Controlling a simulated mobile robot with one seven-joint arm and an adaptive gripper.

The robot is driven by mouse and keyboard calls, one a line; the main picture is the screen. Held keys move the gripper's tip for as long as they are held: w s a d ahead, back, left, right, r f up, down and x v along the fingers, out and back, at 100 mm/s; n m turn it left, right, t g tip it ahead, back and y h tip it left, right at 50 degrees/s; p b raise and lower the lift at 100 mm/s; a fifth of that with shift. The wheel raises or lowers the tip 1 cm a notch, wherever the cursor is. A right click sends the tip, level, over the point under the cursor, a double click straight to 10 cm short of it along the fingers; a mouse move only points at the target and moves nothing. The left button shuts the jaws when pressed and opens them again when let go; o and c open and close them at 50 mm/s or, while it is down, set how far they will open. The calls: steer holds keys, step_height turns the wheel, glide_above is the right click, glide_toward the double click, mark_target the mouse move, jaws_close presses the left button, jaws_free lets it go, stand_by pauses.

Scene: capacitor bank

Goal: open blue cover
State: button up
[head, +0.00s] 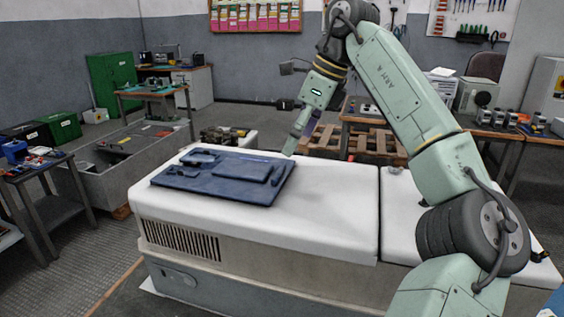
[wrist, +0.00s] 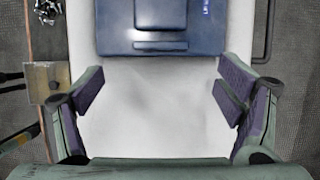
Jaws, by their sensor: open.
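The blue cover (head: 225,177) lies flat on top of a long white cabinet (head: 325,205) in the head view. It is a dark blue panel with raised shapes, and it looks closed. In the wrist view the near part of the blue cover (wrist: 155,28) shows at the top, with a raised block at its edge. My gripper (wrist: 160,95) is open and empty, its two fingers wide apart over bare white surface on the near side of the cover. In the head view my gripper (head: 293,140) hangs by the cabinet's far edge, just right of the cover.
A grey open bin (head: 95,185) and a tool cart (head: 30,175) stand to the left. Wooden pallets (head: 355,142) and a workbench (head: 500,135) stand behind the cabinet. The white top right of the cover is clear. A tan block (wrist: 50,86) shows left in the wrist view.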

mark_target(280, 172)
steer(key=p+x, duration=0.1)
steer(key=x, duration=0.6)
steer(key=shift+a+f, duration=0.2)
steer(key=shift+f, duration=0.05)
steer(key=shift+c, duration=0.2)
steer(key=c, duration=1.7)
